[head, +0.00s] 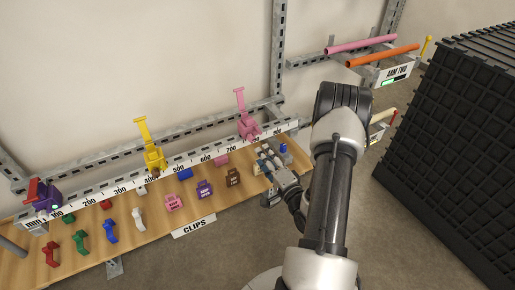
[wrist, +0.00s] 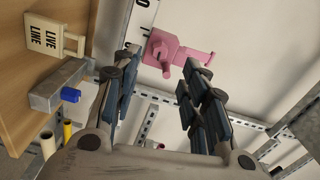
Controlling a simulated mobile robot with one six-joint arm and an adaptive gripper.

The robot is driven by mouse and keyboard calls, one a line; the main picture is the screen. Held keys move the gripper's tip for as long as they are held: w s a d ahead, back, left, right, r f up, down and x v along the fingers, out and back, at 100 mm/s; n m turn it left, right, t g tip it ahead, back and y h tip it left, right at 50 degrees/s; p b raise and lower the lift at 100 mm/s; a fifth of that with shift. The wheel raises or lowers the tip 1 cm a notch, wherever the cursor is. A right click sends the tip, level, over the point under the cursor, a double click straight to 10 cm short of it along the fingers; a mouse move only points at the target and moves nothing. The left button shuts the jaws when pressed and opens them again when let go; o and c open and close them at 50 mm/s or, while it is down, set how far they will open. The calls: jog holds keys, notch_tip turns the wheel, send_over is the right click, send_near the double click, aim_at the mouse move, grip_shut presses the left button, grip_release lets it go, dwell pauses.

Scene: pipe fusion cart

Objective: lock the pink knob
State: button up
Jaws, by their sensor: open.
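The pink clamp (head: 249,128) stands on the white ruler rail near the 800 mark, its long lever pointing up. In the wrist view the pink clamp (wrist: 187,55) shows ahead, with the small pink knob (wrist: 166,69) sticking out toward me. My gripper (head: 270,160) is over the right end of the shelf, in front of the clamp. Its two dark fingers (wrist: 162,62) are spread in the wrist view, with the knob seen in the gap between them and nothing held. I cannot tell how far the knob is from the fingertips.
A yellow clamp (head: 153,155) and a purple clamp (head: 47,196) stand farther left on the rail. Several coloured clips lie on the wooden shelf (head: 140,243). A LIVE LINE block (wrist: 52,38) and a blue knob (wrist: 70,95) are left of my fingers. A black crate (head: 465,140) stands right.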

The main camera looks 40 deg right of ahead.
jog(key=shift+v, duration=1.6)
jog(key=n+b, duration=0.1)
jog(key=n, duration=1.1)
send_near(251, 138)
jog(key=f+b+x, duration=0.1)
jog(key=b+x, duration=0.2)
jog(key=x, duration=0.6)
jog(key=shift+w+d+f, duration=0.2)
jog(key=shift+w+f, duration=0.15)
jog(key=shift+f, duration=0.05)
jog(key=shift+c, duration=0.5)
grip_shut()
